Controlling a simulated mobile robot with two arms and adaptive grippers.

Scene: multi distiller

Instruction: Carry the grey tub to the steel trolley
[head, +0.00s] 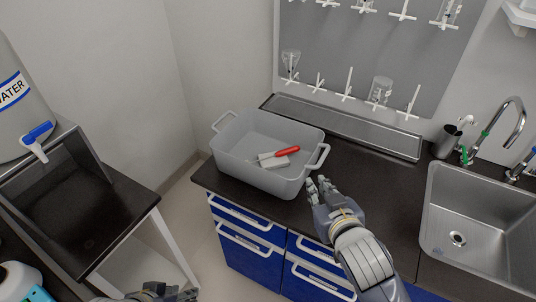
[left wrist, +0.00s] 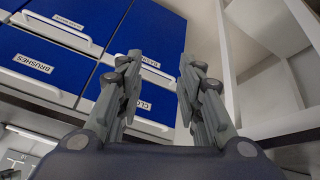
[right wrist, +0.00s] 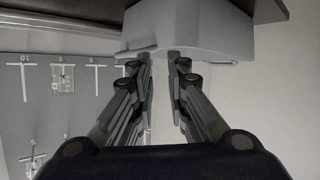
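The grey tub (head: 240,165) stands on the dark counter at its left end, with a handle at each end. A red-handled brush (head: 280,154) and a pale block lie inside it. My right gripper (head: 322,184) is just right of the tub, below its right handle (head: 319,156). In the right wrist view the fingers (right wrist: 159,58) are apart and point at the tub (right wrist: 195,30); I see no firm hold on the handle. My left gripper (head: 170,293) is low at the bottom edge; its fingers (left wrist: 158,62) are apart and empty. I cannot identify a steel trolley.
A dark-topped stand (head: 130,212) with a water container (head: 18,100) is at the left, with a floor gap before the counter. Blue drawers (head: 255,250) are under the counter. A sink (head: 470,215) is at the right. A drying rack (head: 365,60) hangs behind.

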